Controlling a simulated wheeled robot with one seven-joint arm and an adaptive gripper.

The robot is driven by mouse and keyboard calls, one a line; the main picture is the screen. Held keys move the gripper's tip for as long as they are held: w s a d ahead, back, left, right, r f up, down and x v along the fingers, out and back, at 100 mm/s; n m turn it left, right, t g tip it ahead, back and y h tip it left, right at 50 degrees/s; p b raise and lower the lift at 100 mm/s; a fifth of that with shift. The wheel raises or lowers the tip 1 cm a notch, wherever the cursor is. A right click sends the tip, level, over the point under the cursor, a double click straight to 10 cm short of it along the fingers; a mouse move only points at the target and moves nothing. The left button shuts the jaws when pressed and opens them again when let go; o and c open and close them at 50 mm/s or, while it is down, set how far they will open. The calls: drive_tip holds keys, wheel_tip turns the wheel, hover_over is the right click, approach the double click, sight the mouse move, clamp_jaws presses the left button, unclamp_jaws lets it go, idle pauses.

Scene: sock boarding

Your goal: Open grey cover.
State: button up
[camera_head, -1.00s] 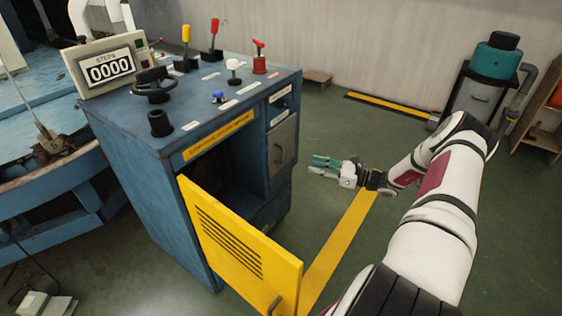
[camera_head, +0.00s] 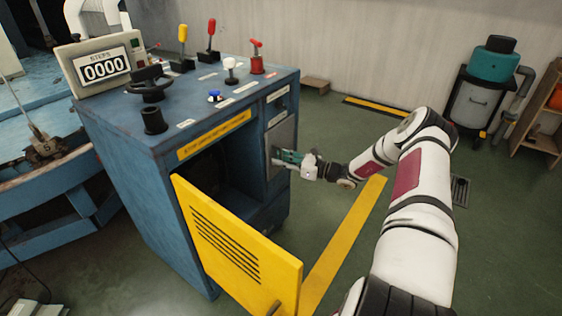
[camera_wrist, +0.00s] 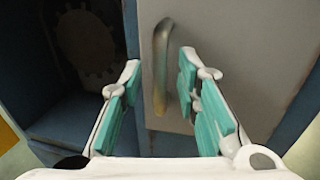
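The grey cover (camera_head: 283,136) is a small upright panel on the right side of the blue cabinet, and it looks closed. In the wrist view the cover (camera_wrist: 222,40) carries a vertical metal handle (camera_wrist: 161,65). My gripper (camera_head: 281,157) is at the cover in the head view. In the wrist view my gripper (camera_wrist: 160,75) is open, with its teal-padded fingers spread and the handle between them, nearer the right finger. I cannot tell whether a finger touches the handle. In the head view my gripper hides the handle.
The blue cabinet (camera_head: 150,215) has a yellow door (camera_head: 230,250) standing open below and left of my gripper. Levers and a wheel stand on its top. A step counter (camera_head: 102,66) sits at its back left.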

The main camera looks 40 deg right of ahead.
drive_tip(key=shift+w+a, duration=0.15)
drive_tip(key=shift+w, duration=0.05)
clamp_jaws()
drive_tip(key=shift+s, duration=0.15)
